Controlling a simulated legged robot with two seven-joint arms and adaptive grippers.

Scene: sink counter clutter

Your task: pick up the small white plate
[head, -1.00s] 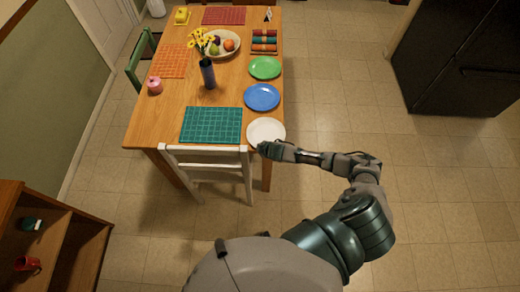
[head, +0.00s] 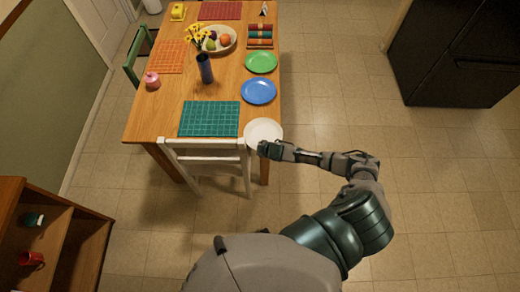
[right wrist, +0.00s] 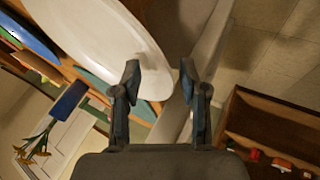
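The small white plate (head: 263,130) lies at the near right corner of the wooden table, its rim close to the table edge. My right gripper (head: 264,148) is at the plate's near rim in the head view and covers a little of it. In the right wrist view the plate (right wrist: 100,35) looms large. My right gripper (right wrist: 160,78) is open there, its two fingers apart with the plate's rim showing in the gap. Contact between fingers and rim cannot be told. My left gripper is in neither view.
A blue plate (head: 258,91) and a green plate (head: 261,62) lie farther back. A green placemat (head: 209,119) is left of the white plate. A white chair (head: 205,157) stands at the table's near side. Open floor lies to the right.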

